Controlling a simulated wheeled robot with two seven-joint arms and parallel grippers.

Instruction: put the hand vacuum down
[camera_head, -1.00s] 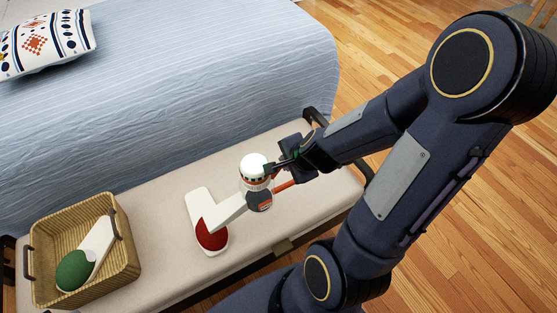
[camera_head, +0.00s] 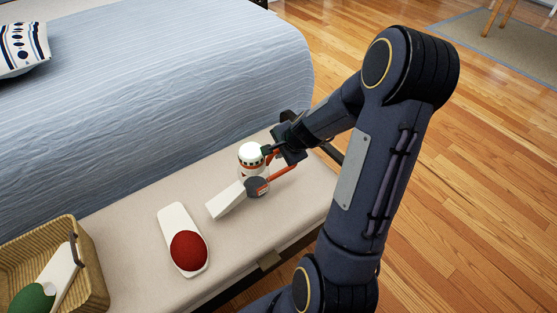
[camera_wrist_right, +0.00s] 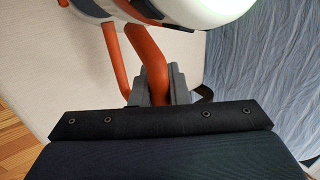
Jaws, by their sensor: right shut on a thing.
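The hand vacuum (camera_head: 254,174) has a white and grey body, a white flat nozzle pointing lower left and an orange handle. My right gripper (camera_head: 272,157) is shut on its orange handle. The vacuum is over the beige bench (camera_head: 130,234), near its right end, roughly upright; I cannot tell whether it touches the cushion. In the right wrist view the orange handle (camera_wrist_right: 148,52) runs between the jaws, with the white body above. My left gripper is not in view.
A white thing with a red rounded end (camera_head: 188,253) lies on the bench, left of the nozzle. A wicker basket (camera_head: 88,262) holding a white and green thing (camera_head: 35,298) is at the far left. The blue bed (camera_head: 150,90) borders the bench behind.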

